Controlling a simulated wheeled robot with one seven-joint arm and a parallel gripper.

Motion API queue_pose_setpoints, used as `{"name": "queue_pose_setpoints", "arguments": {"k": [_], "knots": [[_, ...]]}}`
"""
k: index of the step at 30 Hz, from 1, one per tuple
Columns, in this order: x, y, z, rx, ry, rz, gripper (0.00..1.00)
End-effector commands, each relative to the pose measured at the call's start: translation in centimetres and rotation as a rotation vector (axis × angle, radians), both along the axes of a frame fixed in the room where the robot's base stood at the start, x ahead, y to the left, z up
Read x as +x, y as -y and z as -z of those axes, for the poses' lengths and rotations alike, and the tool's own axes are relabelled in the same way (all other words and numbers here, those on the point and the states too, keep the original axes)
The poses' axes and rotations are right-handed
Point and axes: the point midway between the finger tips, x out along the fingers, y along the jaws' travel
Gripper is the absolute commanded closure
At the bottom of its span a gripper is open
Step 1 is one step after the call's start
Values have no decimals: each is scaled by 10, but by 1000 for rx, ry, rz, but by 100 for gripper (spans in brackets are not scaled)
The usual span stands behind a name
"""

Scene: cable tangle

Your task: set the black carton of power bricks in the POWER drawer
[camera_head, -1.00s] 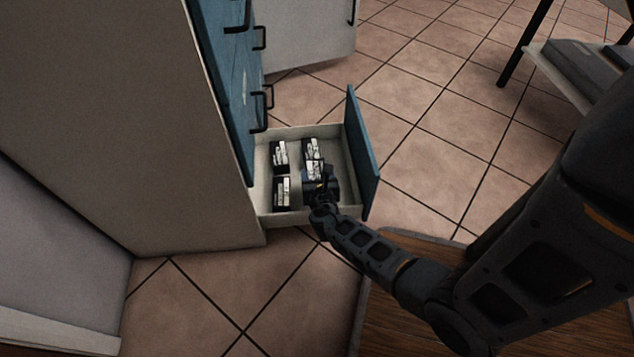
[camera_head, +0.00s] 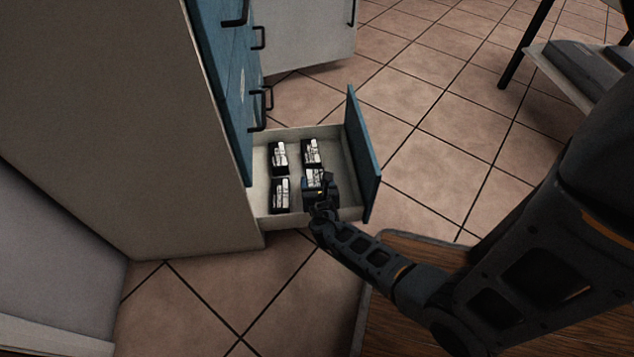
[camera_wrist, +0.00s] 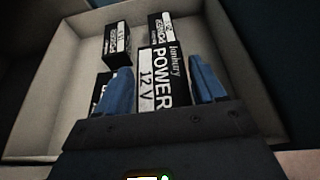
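The open drawer (camera_head: 336,213) at the bottom of the blue-fronted cabinet holds several black cartons with white labels. My gripper (camera_wrist: 168,92) is down at the drawer's near right part, with a blue finger on each side of a black carton (camera_wrist: 163,70). This carton's label reads "POWER 12 V", and it shows in the head view (camera_head: 314,177) just beyond my gripper. The fingers look close to its sides; a narrow gap seems to show at the right finger. The carton's underside is hidden, so I cannot tell whether it rests on the drawer floor.
Other black cartons stand at the drawer's back left (camera_head: 278,156), back right (camera_head: 311,152) and near left (camera_head: 281,195). The blue drawer front (camera_head: 363,155) rises at the right. A wooden surface (camera_head: 385,320) lies below my arm. Tiled floor surrounds the drawer.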

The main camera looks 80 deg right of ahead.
Motion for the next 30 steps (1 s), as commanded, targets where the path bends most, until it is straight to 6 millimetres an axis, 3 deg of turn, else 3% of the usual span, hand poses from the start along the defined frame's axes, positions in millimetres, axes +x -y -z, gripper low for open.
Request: {"name": "queue_pose_setpoints", "arguments": {"k": [7, 14, 20, 30], "knots": [[0, 0, -1, 0, 0, 0, 9], [0, 0, -1, 0, 0, 0, 9], [0, 0, -16, -1, 0, 0, 9], [-25, -62, -44, 0, -2, -5, 9]]}}
